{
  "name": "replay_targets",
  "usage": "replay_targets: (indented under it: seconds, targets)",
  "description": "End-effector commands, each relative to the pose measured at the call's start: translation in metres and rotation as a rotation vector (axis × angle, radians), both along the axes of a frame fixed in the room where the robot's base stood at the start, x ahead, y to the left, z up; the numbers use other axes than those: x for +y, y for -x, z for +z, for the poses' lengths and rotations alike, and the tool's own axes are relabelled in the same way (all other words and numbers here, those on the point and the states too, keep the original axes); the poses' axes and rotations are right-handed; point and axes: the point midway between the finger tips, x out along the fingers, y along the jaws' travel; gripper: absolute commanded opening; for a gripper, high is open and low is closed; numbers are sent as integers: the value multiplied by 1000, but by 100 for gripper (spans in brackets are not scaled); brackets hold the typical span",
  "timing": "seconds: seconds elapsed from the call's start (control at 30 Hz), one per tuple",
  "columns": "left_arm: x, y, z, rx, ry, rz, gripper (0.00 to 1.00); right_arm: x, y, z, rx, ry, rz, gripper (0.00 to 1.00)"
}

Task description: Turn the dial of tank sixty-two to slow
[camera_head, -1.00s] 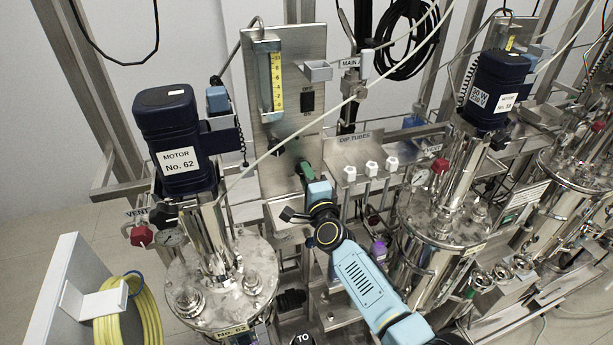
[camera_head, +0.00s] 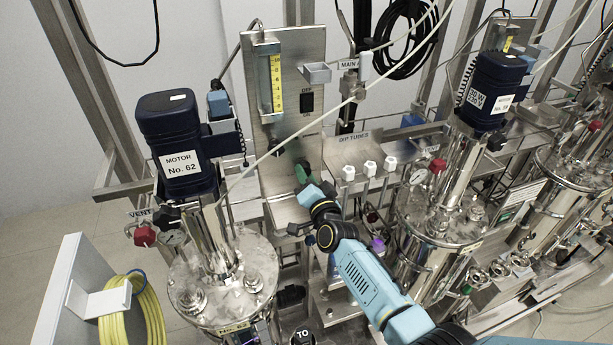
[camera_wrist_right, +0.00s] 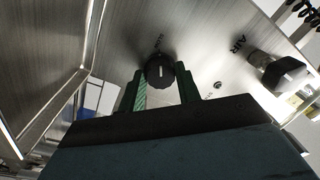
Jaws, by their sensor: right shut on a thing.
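Tank sixty-two (camera_head: 222,305) is the steel vessel at the left, with a dark blue motor (camera_head: 165,120) labelled "MOTOR No. 62" above it. A steel panel (camera_head: 308,60) stands just right of it. My right gripper (camera_head: 302,172) is at the lower part of this panel in the head view. In the right wrist view its green fingers (camera_wrist_right: 161,90) are on both sides of a black dial (camera_wrist_right: 160,70) with a pale pointer mark, shut on it. My left gripper is not in view.
A black knob (camera_wrist_right: 278,72) near "AIR" lettering sits right of the dial in the wrist view. A flow meter (camera_head: 271,80) and a black switch (camera_head: 307,101) are higher on the panel. White-capped dip tubes (camera_head: 370,168) stand close right of my arm.

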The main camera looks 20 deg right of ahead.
Motion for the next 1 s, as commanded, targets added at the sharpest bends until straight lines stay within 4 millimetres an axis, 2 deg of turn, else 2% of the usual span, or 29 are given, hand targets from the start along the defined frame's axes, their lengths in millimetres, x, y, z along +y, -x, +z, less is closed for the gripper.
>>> replay_targets:
  seconds: [0.57, 0.6, 0.73, 1.0]
  targets:
    - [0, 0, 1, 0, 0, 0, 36, 0, 0, -1, -1, 32, 0, 10]
    - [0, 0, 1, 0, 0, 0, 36, 0, 0, -1, -1, 32, 0, 37]
    - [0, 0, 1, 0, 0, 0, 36, 0, 0, 0, -1, 31, 0, 54]
    - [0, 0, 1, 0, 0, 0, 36, 0, 0, 0, 0, 30, 0, 55]
